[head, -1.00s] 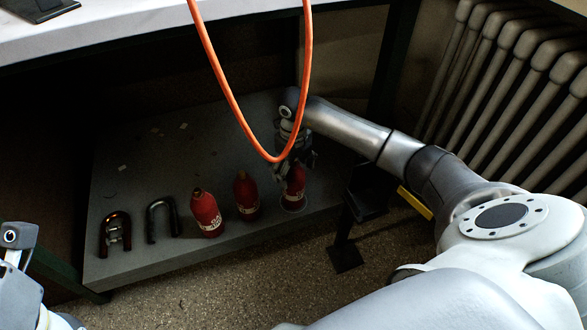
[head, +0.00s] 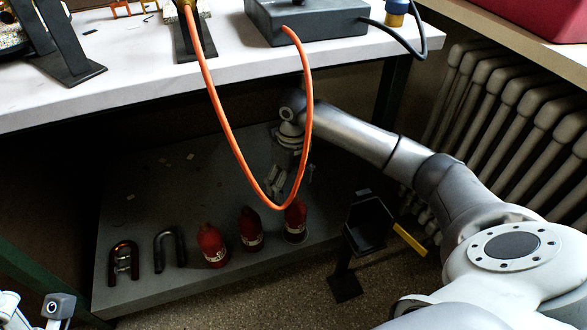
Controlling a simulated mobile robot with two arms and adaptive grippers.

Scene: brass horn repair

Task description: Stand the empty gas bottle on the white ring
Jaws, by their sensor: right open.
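Three red gas bottles with white labels stand in a row on the grey lower shelf: a left one (head: 212,248), a middle one (head: 251,232) and a right one (head: 297,217). The right one stands upright on the white ring (head: 296,239); only part of the ring's rim shows around its foot. Which bottle is empty I cannot read. My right gripper (head: 291,181) is open, just behind and above the right bottle, apparently clear of it. The orange hose partly covers both. A small part of my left gripper (head: 60,306) shows at the lower left; its jaws cannot be made out.
The orange hose (head: 219,113) hangs in a loop from the white worktop (head: 150,72) in front of the shelf (head: 205,278). Two dark U-shaped pieces (head: 123,264) (head: 170,249) lie left of the bottles. A black stand (head: 368,228) with a yellow part and a radiator (head: 490,110) are at the right.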

